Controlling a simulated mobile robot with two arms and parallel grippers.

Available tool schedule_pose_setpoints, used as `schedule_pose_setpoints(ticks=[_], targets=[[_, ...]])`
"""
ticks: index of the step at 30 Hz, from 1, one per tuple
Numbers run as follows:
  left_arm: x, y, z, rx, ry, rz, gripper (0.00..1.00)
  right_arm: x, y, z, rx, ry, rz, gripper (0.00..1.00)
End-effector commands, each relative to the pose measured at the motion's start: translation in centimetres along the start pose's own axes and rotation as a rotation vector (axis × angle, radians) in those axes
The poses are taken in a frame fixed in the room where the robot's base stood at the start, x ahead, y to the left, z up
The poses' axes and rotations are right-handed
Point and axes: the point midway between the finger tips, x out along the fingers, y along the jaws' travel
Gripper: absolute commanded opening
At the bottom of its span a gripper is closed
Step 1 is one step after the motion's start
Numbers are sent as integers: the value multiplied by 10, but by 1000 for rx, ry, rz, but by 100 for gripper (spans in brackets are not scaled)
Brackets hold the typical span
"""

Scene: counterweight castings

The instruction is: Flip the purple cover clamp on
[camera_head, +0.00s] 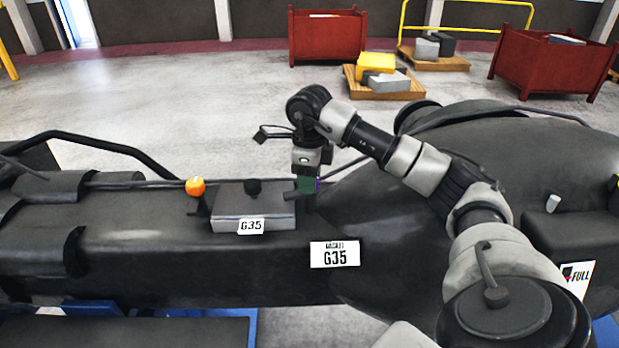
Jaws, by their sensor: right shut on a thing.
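The purple cover clamp (318,185) shows only as a small purple patch at the right side of my right gripper, which hides the rest. My right gripper (307,190) points down at the right end of a grey box-like cover (230,207) labelled G35. Its jaws are shut on the clamp. How far the clamp is turned cannot be told. My left gripper is out of view.
An orange knob (195,187) on a dark lever stands left of the cover. Red bins (326,38) and a pallet (420,92) with blocks stand behind on open floor.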

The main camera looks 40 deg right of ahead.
Motion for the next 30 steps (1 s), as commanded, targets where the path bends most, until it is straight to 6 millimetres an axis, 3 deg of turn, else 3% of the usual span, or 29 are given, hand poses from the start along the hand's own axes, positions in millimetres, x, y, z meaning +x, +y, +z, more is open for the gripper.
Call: schedule_pose_setpoints(ticks=[6,17,18,22,30], targets=[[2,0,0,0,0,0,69,0,-1,0,174,-1,-1,18],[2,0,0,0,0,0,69,-1,-1,0,200,-1,-2,18],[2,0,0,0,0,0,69,-1,-1,0,200,-1,-2,48],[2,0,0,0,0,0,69,-1,-1,0,199,-1,-1,67],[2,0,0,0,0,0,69,-1,-1,0,197,-1,-1,67]])
